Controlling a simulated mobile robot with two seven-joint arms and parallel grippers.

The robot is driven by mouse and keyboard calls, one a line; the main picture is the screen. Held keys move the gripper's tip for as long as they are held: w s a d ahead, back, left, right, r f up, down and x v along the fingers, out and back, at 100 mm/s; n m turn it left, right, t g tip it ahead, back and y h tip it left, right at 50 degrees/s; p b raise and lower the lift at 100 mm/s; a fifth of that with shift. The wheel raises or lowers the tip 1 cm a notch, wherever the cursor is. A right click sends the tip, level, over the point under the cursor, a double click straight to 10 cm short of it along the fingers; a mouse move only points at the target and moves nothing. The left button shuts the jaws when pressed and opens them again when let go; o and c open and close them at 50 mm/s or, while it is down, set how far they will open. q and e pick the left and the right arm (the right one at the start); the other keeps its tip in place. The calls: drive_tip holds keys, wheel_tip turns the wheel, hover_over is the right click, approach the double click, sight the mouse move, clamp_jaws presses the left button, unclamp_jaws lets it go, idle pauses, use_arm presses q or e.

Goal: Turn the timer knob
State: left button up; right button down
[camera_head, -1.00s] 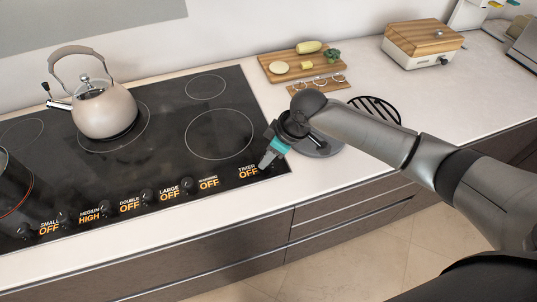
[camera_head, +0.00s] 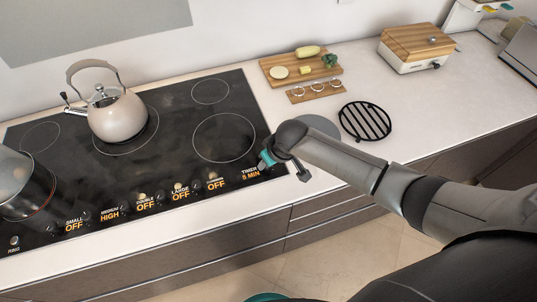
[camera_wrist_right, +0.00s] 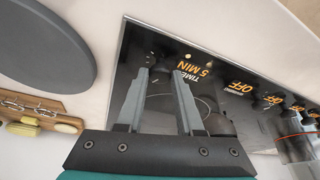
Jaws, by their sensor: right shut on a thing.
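The timer label (camera_head: 250,173) at the right front corner of the black cooktop (camera_head: 175,140) reads "5 MIN". It also shows in the wrist view (camera_wrist_right: 193,66), beside my fingertips. My right gripper (camera_head: 264,165) reaches down to that corner. In the wrist view its two fingers (camera_wrist_right: 160,72) straddle the timer knob's place, a gap between them, shut on the knob. The knob itself is mostly hidden by the fingers. My left gripper does not show.
Other control knobs line the cooktop's front edge; their labels read "OFF", one "HIGH". A kettle (camera_head: 118,115) and a pot (camera_head: 22,190) stand on the cooktop. A round grey plate (camera_head: 320,124), black trivet (camera_head: 366,121) and cutting board (camera_head: 300,68) lie to the right.

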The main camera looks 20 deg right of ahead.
drive_tip(key=shift+m, duration=0.3)
drive_tip(key=c, duration=0.6)
unclamp_jaws()
drive_tip(key=shift+o, duration=0.2)
drive_tip(key=shift+s+r+p, duration=0.25)
drive_tip(key=shift+r+p, duration=0.15)
drive_tip(key=shift+r, duration=0.2)
drive_tip(key=p+v, duration=0.2)
drive_tip(key=v, duration=1.2)
drive_tip(key=shift+a, duration=0.1)
